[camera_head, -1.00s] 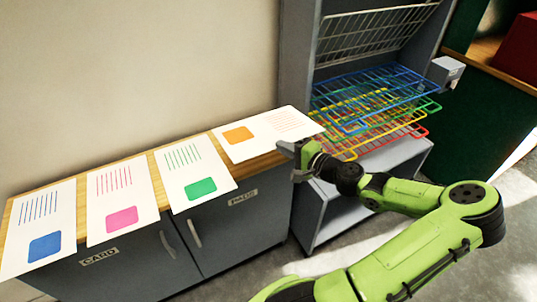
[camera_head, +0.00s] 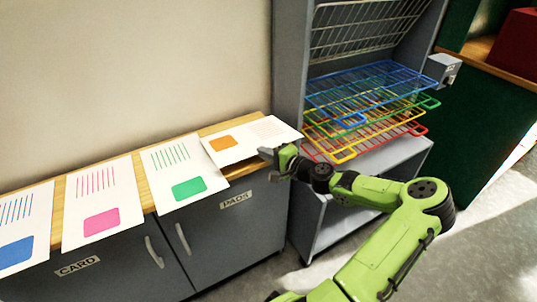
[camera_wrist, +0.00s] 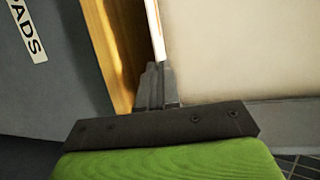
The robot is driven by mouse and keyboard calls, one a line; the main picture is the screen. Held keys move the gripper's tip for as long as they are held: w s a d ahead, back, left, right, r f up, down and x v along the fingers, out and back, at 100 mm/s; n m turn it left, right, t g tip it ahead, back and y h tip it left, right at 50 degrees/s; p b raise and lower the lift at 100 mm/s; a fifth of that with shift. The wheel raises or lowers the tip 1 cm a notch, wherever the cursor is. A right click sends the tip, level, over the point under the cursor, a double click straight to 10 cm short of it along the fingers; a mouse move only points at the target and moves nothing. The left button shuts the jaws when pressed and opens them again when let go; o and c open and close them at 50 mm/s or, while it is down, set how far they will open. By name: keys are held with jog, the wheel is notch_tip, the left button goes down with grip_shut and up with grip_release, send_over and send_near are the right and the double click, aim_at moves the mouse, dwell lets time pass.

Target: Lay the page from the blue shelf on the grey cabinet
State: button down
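A white page with an orange square (camera_head: 250,141) is above or on the wooden top at the right end of the grey cabinet (camera_head: 235,232). My gripper (camera_head: 277,155) is shut on the page's near right edge. The wrist view shows the page edge-on (camera_wrist: 155,30) between my fingers (camera_wrist: 157,85), close alongside the wooden top (camera_wrist: 108,45). I cannot tell whether the page touches the wood. The blue wire shelf (camera_head: 372,85) in the rack is empty.
Pages with green (camera_head: 168,172), pink (camera_head: 103,200) and blue (camera_head: 22,225) squares lie along the cabinet top to the left, overhanging its front edge. Yellow (camera_head: 345,150) and red (camera_head: 405,133) wire shelves sit below the blue one. A wall backs the cabinet.

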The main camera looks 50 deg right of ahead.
aim_at(266, 163)
jog(key=shift+w+f, duration=0.15)
jog(key=shift+f, duration=0.1)
jog(key=shift+c, duration=2.2)
grip_release()
jog(key=shift+f, duration=0.1)
jog(key=shift+f+b, duration=0.5)
jog(key=shift+f, duration=0.15)
jog(key=shift+c, duration=0.4)
jog(key=shift+s+f+b, duration=0.25)
jog(key=shift+f+b, duration=0.35)
jog(key=shift+f, duration=0.4)
jog(key=c, duration=0.9)
jog(key=shift+c, duration=0.6)
